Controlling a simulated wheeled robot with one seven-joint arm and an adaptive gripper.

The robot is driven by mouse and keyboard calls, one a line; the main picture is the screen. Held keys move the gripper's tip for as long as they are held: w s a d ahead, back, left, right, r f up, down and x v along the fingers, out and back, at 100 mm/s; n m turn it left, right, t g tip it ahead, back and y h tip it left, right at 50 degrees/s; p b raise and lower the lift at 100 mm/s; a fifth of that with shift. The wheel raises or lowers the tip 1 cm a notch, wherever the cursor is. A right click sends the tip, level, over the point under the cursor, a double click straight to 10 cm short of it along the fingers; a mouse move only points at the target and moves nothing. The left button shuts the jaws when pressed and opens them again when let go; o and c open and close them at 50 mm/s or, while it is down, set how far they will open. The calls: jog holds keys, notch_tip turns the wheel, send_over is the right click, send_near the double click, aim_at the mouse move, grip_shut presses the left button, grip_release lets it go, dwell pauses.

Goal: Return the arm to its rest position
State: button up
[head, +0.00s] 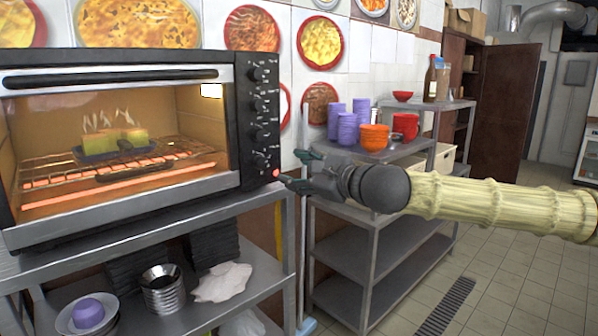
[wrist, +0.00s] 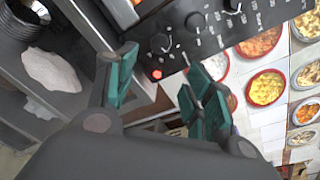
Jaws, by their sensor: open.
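I cannot tell whether a finger touches the panel. In the wrist view my gripper (wrist: 160,90) has its green-padded fingers spread apart, with the oven's black knob panel (wrist: 205,35) and the red light beyond them. The oven is shut, its heating bars glow, and steaming food (head: 115,140) sits on a dark tray on the rack.
The oven stands on a metal shelf unit (head: 150,245) with bowls and a white cloth (head: 222,282) below. A second metal shelf (head: 380,240) behind my gripper bears purple cups (head: 347,125) and orange bowls (head: 374,137). The tiled floor (head: 500,285) at the right is clear.

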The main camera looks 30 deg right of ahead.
jog(key=shift+f, duration=0.1)
jog(key=a+f+n+g+h, duration=0.1)
jog(key=a+f+n+g, duration=0.25)
jog(key=f, duration=1.15)
jog(key=a+f+n+g, duration=0.3)
jog(key=a+f+n, duration=0.2)
jog(key=f, duration=1)
jog(key=s+a+f+n+g+h+p, duration=0.1)
jog(key=s+f+n+g, duration=0.15)
jog(key=s+f, duration=0.45)
jog(key=s+a+f+n+g, duration=0.1)
jog(key=s+a+f+n, duration=0.15)
jog(key=f, duration=0.85)
jog(key=s+f+n+g, duration=0.2)
jog(key=s+f, duration=0.4)
jog(key=s, duration=0.3)
jog(key=s+f+n+g+h+p, duration=0.1)
jog(key=s+f+n, duration=0.4)
jog(key=s, duration=0.5)
jog(key=s+f+n+g+h, duration=0.1)
jog(key=s+f+n+g, duration=0.2)
jog(key=s+f, duration=0.5)
jog(key=shift+s+d+n, duration=0.25)
jog(key=shift+s+n, duration=0.2)
jog(key=shift+s, duration=0.35)
